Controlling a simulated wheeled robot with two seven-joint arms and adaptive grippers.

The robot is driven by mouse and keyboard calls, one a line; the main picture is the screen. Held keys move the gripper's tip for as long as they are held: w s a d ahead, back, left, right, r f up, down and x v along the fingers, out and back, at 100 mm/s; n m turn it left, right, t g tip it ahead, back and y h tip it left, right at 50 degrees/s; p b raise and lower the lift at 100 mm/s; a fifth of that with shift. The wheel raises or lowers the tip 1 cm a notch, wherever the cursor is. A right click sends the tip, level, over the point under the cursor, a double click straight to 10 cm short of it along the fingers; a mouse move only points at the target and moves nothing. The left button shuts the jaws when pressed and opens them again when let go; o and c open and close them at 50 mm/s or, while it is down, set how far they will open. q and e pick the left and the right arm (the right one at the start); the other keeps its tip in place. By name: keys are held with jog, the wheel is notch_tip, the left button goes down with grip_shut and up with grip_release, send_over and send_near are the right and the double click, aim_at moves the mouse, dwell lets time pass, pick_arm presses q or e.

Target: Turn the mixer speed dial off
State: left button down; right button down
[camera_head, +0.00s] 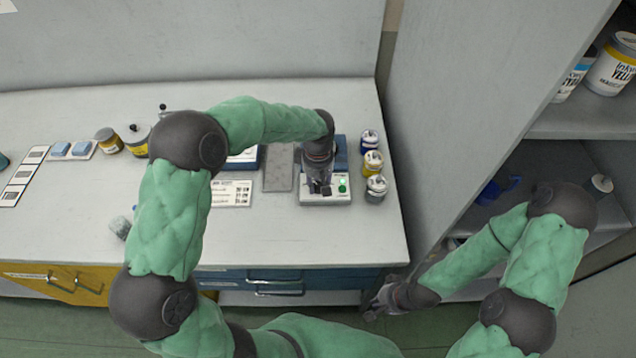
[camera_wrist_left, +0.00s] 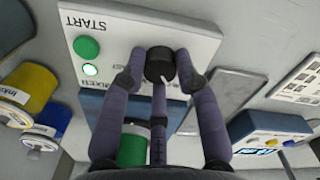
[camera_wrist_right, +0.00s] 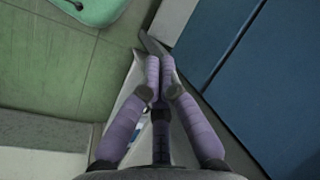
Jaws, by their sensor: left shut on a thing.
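The mixer (camera_head: 312,200) has a white control panel with a blue body behind it, near the right end of the bench. Its black round dial (camera_wrist_left: 159,65) carries a white pointer mark that faces lower right in the left wrist view. A green button (camera_wrist_left: 87,48) under the word START and a lit green lamp (camera_wrist_left: 90,69) are left of the dial there. My left gripper (camera_head: 320,188) reaches down onto the panel; its fingers (camera_wrist_left: 160,76) are closed around the dial. My right gripper (camera_head: 374,306) hangs low in front of the bench, its fingers together and empty (camera_wrist_right: 160,75).
Small ink jars (camera_head: 372,163) stand just right of the mixer. A grey plate (camera_head: 279,168) and a printed card (camera_head: 233,192) lie to its left. A tall shelf cabinet (camera_head: 470,110) stands at the right. Bench drawers (camera_head: 275,284) are near my right gripper.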

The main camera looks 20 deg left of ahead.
aim_at(318, 185)
pick_arm(q)
jog(key=n, duration=0.5)
jog(key=shift+b, duration=0.35)
jog(key=shift+n, duration=0.3)
jog(key=c, duration=0.9)
grip_release()
notch_tip(318, 185, up, 12)
jog(key=shift+f, duration=0.1)
